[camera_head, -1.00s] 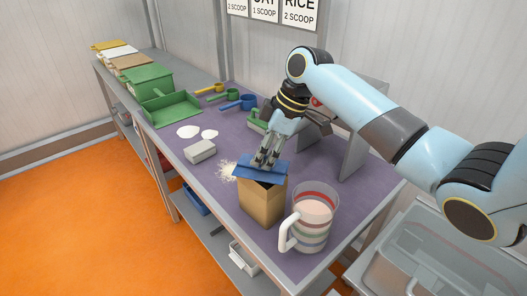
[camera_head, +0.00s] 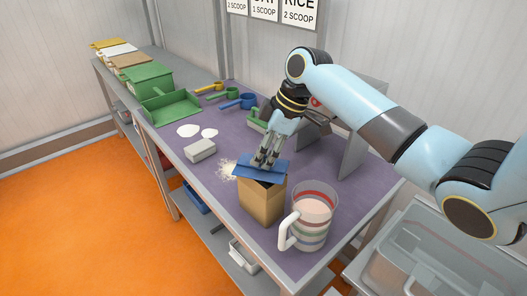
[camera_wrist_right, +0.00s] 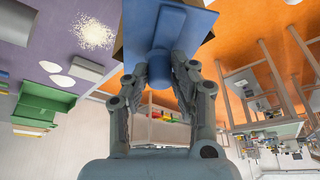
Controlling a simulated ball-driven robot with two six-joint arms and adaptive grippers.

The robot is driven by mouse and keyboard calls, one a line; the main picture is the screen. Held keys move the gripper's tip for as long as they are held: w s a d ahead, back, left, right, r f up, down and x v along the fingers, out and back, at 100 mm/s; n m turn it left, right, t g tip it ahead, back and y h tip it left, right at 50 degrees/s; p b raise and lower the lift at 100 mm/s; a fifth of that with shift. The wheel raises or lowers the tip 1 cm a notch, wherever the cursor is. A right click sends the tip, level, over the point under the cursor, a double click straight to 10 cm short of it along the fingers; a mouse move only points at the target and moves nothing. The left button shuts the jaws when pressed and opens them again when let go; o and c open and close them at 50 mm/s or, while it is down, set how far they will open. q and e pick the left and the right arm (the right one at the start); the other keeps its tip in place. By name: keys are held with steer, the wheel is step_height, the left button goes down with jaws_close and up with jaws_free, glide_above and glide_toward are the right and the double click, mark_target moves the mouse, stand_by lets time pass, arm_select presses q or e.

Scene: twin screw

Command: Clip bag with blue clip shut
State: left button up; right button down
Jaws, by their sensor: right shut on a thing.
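The brown paper bag (camera_head: 262,204) stands upright on the purple bench top near its front edge. The blue clip (camera_head: 262,167) lies across the top of the bag, slightly tilted. My right gripper (camera_head: 267,160) reaches down from above and is shut on the clip. In the right wrist view the blue clip (camera_wrist_right: 168,28) sits between the fingertips, with the bag partly hidden behind it. Whether the clip grips the bag's top edge cannot be told. My left gripper is not in view.
A clear measuring jug (camera_head: 313,215) stands just right of the bag. Spilled white grains (camera_head: 228,170) and a grey block (camera_head: 200,149) lie to the left. Scoops, including a blue one (camera_head: 240,102), and a green tray (camera_head: 172,109) are further back. A grey stand (camera_head: 353,150) is behind.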

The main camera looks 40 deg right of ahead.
steer(key=shift+p, duration=0.3)
stand_by(0.4)
steer(key=shift+f, duration=0.15)
stand_by(1.0)
steer(key=shift+p, duration=0.5)
steer(key=c, duration=0.5)
jaws_free()
steer(key=shift+c, duration=0.2)
